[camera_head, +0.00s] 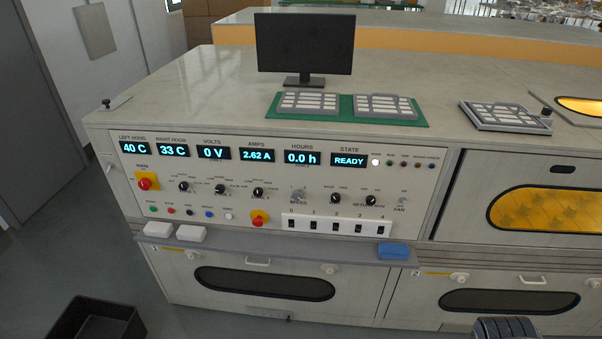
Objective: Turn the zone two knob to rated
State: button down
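The control panel (280,178) fills the front of the bench at left. Three small black knobs stand in a row under the displays: a left one (183,187), a middle one (219,189) and a right one (258,193). The middle one fits zone two by its place in the row, but the labels are too small to read surely. Its pointer setting is also too small to tell. The state display (349,160) reads READY, volts (213,153) 0 V and amps (257,156) 2.62 A. My gripper's fingers do not show.
A red knob on yellow (147,182) is left of the row; another (259,218) is below it. Buttons and white-backed switches (333,226) lie underneath. A narrow ledge (300,248) juts below, bearing white blocks (190,233) and a blue block (393,251). Nothing blocks the knobs.

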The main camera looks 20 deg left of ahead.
aim_at(219, 189)
jog(key=u, duration=1.55)
jog(key=i+l, duration=0.15)
jog(key=i, duration=0.9)
jog(key=j+u, duration=0.05)
